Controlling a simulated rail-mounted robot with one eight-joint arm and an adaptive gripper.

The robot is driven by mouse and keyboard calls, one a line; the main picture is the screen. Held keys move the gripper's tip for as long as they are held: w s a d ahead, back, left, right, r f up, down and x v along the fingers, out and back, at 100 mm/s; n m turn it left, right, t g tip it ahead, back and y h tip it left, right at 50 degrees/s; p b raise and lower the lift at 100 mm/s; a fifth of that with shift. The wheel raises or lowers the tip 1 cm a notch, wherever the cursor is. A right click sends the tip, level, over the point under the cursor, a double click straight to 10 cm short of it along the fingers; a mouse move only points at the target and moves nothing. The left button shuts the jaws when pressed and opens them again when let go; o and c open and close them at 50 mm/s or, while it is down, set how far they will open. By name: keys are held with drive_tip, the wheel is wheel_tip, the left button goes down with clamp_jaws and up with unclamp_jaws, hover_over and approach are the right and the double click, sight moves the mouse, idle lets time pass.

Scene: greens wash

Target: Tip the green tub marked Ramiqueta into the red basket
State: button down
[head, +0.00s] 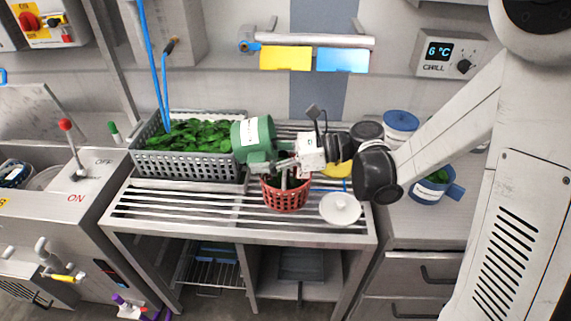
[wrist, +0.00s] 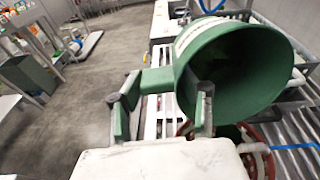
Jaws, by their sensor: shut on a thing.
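The green tub (head: 241,139) with a white label hangs tipped on its side over the left part of the red basket; its lettering is too small to read. In the wrist view the tub (wrist: 235,75) turns its wide mouth towards the camera, and the inside I can see looks bare. My gripper (head: 268,163) is shut on the tub's handle, which shows between the fingers in the wrist view. The red basket (head: 285,198) stands upright on the slatted rack below my gripper, with dark green leaves in it. My gripper and wrist partly hide its top.
A grey crate (head: 190,167) full of leaves stands left of the tub. A white round lid (head: 340,208) lies right of the basket. A yellow item (head: 338,169) and blue tubs (head: 432,188) are further right. The rack's (head: 200,206) front left is clear.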

drive_tip(key=shift+d+b, duration=0.3)
drive_tip(key=shift+b, duration=0.1)
drive_tip(key=shift+s+d+r+y+b, duration=0.15)
drive_tip(key=shift+d+y+b, duration=0.3)
drive_tip(key=shift+y+b, duration=0.85)
drive_tip(key=shift+w+d+r+y+b, duration=0.15)
drive_tip(key=shift+d+y+b, duration=0.4)
drive_tip(key=shift+b, duration=1.4)
drive_tip(key=shift+s+d+r+y+b, duration=0.1)
drive_tip(key=shift+d+r+y+b, duration=0.15)
drive_tip(key=shift+y+b, duration=1.1)
drive_tip(key=h+p, duration=0.1)
drive_tip(key=p, duration=0.1)
drive_tip(key=a+h+p, duration=0.1)
drive_tip(key=h+p, duration=0.2)
drive_tip(key=p, duration=0.1)
drive_tip(key=shift+a+f, duration=0.25)
drive_tip(key=shift+a, duration=0.15)
drive_tip(key=shift+h+p, duration=0.3)
drive_tip(key=shift+p, duration=0.2)
drive_tip(key=shift+a+p, duration=0.1)
drive_tip(key=shift+p, duration=0.2)
